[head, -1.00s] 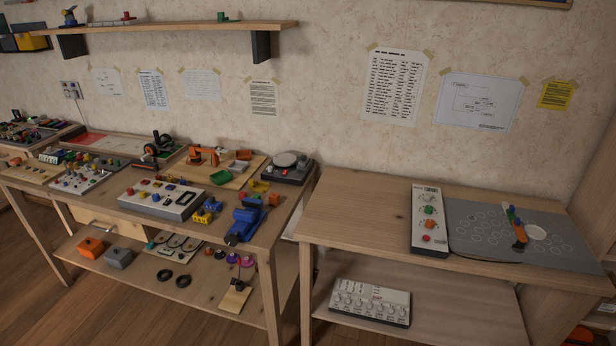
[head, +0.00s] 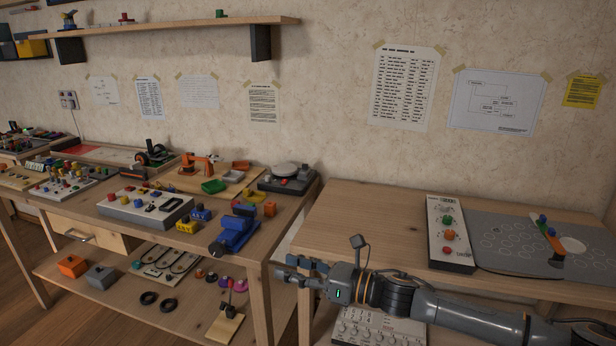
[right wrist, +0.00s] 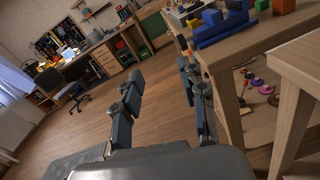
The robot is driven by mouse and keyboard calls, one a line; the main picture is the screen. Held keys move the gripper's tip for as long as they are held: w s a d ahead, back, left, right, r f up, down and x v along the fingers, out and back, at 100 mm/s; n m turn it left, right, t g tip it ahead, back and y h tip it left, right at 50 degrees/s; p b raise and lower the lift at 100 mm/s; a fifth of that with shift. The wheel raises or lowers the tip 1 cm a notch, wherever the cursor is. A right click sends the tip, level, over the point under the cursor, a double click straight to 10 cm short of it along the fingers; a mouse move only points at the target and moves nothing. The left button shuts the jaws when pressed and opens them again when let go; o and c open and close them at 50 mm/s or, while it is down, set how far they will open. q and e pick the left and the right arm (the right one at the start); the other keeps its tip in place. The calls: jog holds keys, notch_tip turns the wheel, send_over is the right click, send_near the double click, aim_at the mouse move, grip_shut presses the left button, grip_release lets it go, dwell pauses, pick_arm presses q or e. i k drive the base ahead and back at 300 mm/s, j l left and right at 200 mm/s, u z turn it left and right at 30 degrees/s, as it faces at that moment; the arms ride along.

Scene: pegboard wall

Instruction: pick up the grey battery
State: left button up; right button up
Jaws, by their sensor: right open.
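A grey block-shaped thing (head: 100,275), which looks like the grey battery, sits on the lower shelf (head: 190,310) of the left workbench in the head view. It is right of a similar orange block (head: 72,266). My right gripper (head: 284,265) is open and empty, in front of the gap between the two tables. It is well to the right of the grey block and apart from it. The right wrist view shows its two fingers (right wrist: 160,70) spread, with floor between them. The grey block does not show there. My left gripper is out of view.
A blue vise (head: 235,232) sits at the workbench's front right corner, near my right gripper. Black rings (head: 158,300) and small coloured parts share the lower shelf. The right table (head: 360,215) holds a white control box (head: 447,235). The floor in front is clear.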

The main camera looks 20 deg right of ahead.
aim_at(304, 172)
jog(key=i+l, duration=1.5)
